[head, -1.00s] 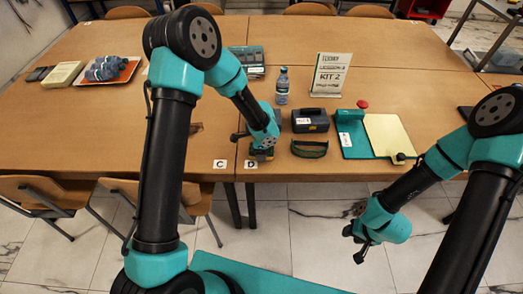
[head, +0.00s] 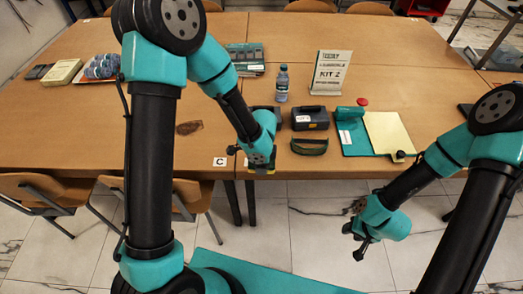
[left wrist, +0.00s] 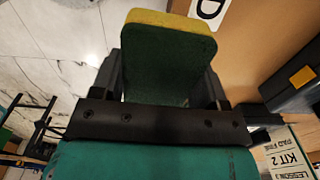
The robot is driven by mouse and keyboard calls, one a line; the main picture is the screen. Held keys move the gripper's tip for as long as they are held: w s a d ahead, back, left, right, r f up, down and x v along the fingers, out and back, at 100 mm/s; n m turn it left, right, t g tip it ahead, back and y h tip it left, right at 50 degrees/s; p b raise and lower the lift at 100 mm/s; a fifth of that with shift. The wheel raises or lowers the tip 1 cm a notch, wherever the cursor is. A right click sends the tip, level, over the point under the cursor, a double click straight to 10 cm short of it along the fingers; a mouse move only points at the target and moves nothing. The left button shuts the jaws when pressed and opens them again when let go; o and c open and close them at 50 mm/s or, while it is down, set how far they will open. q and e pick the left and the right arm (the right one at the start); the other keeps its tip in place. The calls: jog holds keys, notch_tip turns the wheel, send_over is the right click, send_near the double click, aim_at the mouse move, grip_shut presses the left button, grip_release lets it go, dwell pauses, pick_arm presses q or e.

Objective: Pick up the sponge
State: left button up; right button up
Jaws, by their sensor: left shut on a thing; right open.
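The sponge (left wrist: 168,62) is a green block with a yellow layer along one edge. In the left wrist view it sits between the two dark fingers of my left gripper (left wrist: 163,80), which is shut on it. In the head view my left gripper (head: 261,160) is at the front edge of the table, and only a thin yellowish strip of the sponge (head: 262,176) shows under it. Whether the sponge is clear of the tabletop is hard to tell. My right gripper (head: 358,241) is open and empty, out over the floor in front of the table.
Right of my left gripper are green glasses (head: 309,147), a dark case (head: 310,119), a water bottle (head: 282,84) and a teal clipboard (head: 353,139). A KIT 2 sign (head: 330,72) stands behind. Card C (head: 219,162) lies left. Chairs (head: 45,190) stand at the front left.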

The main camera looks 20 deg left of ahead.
pick_arm(q)
jog(key=s+d, duration=0.1)
jog(key=s, duration=0.5)
jog(key=shift+d+r, duration=0.3)
jog(key=shift+d, duration=0.05)
